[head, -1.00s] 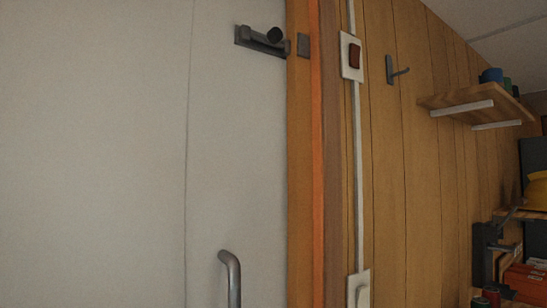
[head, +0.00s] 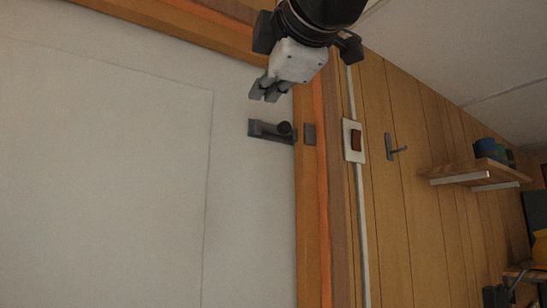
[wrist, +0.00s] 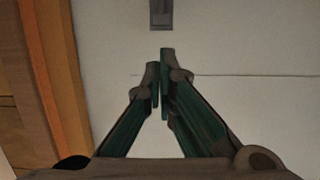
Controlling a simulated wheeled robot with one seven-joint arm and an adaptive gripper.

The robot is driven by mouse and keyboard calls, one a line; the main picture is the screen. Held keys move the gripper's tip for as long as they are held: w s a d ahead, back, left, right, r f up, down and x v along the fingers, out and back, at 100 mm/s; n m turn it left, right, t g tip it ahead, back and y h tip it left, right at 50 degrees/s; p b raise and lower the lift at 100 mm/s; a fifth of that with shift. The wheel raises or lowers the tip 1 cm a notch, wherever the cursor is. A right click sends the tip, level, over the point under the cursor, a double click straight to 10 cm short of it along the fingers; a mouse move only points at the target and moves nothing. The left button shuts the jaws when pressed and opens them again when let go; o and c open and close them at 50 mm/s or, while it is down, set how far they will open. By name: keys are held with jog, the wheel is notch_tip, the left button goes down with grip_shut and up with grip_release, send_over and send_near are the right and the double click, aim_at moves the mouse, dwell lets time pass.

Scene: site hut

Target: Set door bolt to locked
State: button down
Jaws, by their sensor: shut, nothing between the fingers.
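The door bolt (head: 265,131) is a dark grey metal bracket on the white door, close to the door's right edge. Its round black knob (head: 284,128) sits towards the right end of the bracket. A small grey keeper plate (head: 309,134) is on the wooden frame just right of it. I cannot tell whether the bar reaches into the keeper. My gripper (head: 264,95) is shut and empty, just above the bolt in the head view and apart from it. In the wrist view the closed fingertips (wrist: 160,66) point towards part of the bolt (wrist: 161,14) at the top edge.
The door frame (head: 306,220) has an orange strip along it. To the right, a light switch (head: 354,141), a wall hook (head: 393,147) and a shelf (head: 470,174) with pots stand out from the plank wall. The door face (head: 110,170) around the bolt is clear.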

aim_at(281, 124)
jog(key=w+p, duration=0.3)
jog(key=w, duration=0.8)
jog(key=shift+d+r, duration=0.15)
jog(key=shift+d, duration=0.2)
jog(key=shift+w, duration=0.1)
jog(key=shift+w+d+b, duration=0.9)
jog(key=shift+d+b, duration=0.1)
jog(key=shift+d, duration=0.15)
jog(key=shift+s, duration=0.15)
